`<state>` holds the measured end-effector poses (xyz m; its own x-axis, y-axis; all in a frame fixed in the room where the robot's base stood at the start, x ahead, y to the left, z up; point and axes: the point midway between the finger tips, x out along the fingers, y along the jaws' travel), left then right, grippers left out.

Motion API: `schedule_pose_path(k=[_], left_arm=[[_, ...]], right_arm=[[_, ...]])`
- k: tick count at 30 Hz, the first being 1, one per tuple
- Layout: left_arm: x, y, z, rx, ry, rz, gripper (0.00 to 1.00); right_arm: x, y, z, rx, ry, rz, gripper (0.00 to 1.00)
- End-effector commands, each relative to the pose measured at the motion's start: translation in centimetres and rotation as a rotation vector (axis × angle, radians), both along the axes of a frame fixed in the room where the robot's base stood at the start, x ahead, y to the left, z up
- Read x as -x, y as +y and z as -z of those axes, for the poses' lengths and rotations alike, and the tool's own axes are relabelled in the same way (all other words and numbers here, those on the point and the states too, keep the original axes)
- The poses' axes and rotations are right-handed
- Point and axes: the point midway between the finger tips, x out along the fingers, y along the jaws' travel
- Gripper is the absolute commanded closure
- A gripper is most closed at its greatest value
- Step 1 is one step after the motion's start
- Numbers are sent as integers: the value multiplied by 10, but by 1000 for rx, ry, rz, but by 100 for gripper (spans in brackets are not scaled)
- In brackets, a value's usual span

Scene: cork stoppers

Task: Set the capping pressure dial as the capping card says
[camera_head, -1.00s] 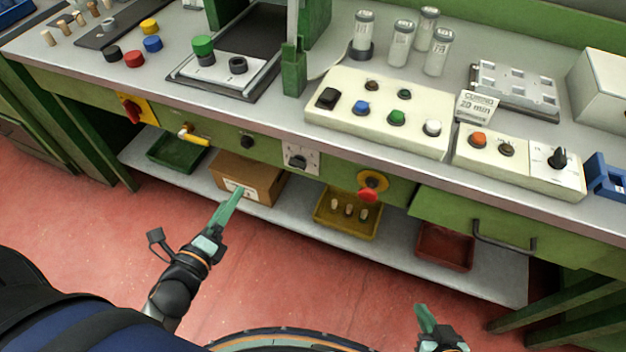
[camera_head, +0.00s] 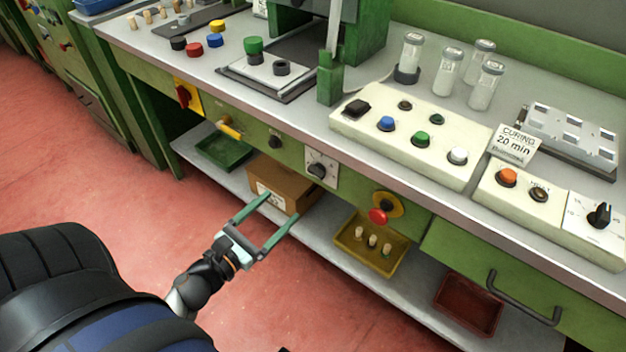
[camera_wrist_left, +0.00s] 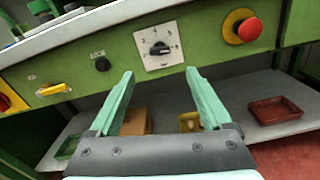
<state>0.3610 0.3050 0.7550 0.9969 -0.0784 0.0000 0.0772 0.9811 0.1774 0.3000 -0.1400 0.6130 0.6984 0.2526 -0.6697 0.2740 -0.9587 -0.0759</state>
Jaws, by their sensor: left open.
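A black dial knob on a white square plate (camera_head: 320,168) is on the green front panel below the bench top. It also shows in the left wrist view (camera_wrist_left: 158,47), ahead of the fingers, with numbers around it too small to read surely. My left gripper (camera_head: 282,205) is open and empty, below and left of the dial and apart from it. Its two green fingers (camera_wrist_left: 159,72) point toward the panel. My right gripper is out of view.
A red emergency button (camera_head: 378,216) is right of the dial; a small black knob (camera_head: 275,142) and yellow handle (camera_head: 229,127) are left. A cardboard box (camera_head: 290,190) and trays are on the lower shelf.

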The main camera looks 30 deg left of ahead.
Motion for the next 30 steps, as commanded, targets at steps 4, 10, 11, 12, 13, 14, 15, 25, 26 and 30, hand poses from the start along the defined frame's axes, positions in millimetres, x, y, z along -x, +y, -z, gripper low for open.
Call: schedule_pose_path(k=[4, 10, 11, 12, 13, 14, 15, 25, 26, 30], left_arm=[[-27, -2, -3, 1, -4, 3, 18], [-66, -5, -3, 1, -3, 3, 18], [-71, -5, -3, 1, -3, 2, 18], [-78, -6, -3, 1, -4, 2, 18], [-83, -7, -2, 2, -3, 2, 18], [-87, -7, -3, 2, -3, 1, 18], [-92, -7, -2, 2, -2, 0, 18], [-113, -9, -1, 3, 0, -1, 18], [-113, -9, 0, 3, 1, -1, 18], [-113, -9, 0, 3, 0, 0, 18]], right_arm=[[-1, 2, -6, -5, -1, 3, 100], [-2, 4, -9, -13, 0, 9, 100], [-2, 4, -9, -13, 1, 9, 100], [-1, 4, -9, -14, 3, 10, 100], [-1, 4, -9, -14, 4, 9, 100], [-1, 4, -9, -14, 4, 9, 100], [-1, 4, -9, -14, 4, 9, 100], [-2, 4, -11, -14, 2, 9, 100], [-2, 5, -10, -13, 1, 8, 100], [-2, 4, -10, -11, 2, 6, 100]])
